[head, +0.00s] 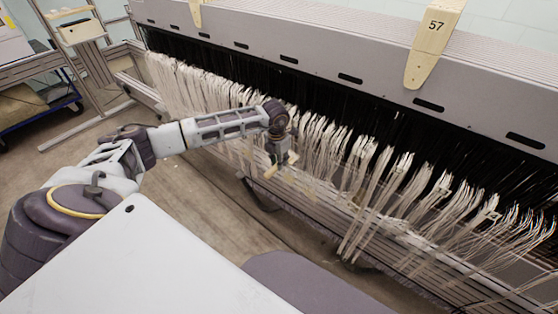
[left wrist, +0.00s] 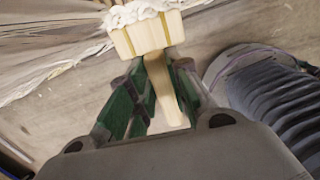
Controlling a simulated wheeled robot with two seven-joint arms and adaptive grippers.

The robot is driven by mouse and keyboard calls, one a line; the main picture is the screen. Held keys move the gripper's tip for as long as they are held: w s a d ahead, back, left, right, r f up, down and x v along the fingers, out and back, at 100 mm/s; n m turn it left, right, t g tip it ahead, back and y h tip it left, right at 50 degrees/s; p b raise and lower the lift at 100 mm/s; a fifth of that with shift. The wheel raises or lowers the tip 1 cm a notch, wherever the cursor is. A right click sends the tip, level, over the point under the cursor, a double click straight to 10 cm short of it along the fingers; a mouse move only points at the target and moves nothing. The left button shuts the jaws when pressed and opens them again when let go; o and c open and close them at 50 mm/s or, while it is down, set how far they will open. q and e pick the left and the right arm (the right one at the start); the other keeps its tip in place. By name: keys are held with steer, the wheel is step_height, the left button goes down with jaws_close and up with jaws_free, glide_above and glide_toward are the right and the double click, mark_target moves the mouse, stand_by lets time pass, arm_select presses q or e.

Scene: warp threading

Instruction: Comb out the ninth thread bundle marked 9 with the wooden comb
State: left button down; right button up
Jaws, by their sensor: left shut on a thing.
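My left gripper (head: 280,156) reaches out to the front of the hanging thread bundles (head: 340,165). In the left wrist view my left gripper (left wrist: 153,100) is shut on the handle of the pale wooden comb (left wrist: 147,35). The comb's wide head points away from the gripper, and white thread (left wrist: 140,12) lies bunched along its far edge. The comb's teeth are hidden there. In the head view the comb is small and hard to tell from the threads. No mark 9 is readable on any bundle. My right gripper is not in view.
A long grey loom beam (head: 300,40) with dark slots runs above the threads. Metal rails (head: 410,255) run below the bundles. A trolley (head: 75,25) stands at the upper left, with open floor (head: 185,195) before the loom.

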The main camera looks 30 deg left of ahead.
arm_select(q)
steer(key=shift+w+f+b, duration=0.1)
steer(key=shift+f+b, duration=0.4)
steer(key=shift+f, duration=0.45)
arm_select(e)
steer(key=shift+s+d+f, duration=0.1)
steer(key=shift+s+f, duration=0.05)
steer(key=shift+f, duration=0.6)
arm_select(q)
steer(key=shift+f, duration=0.15)
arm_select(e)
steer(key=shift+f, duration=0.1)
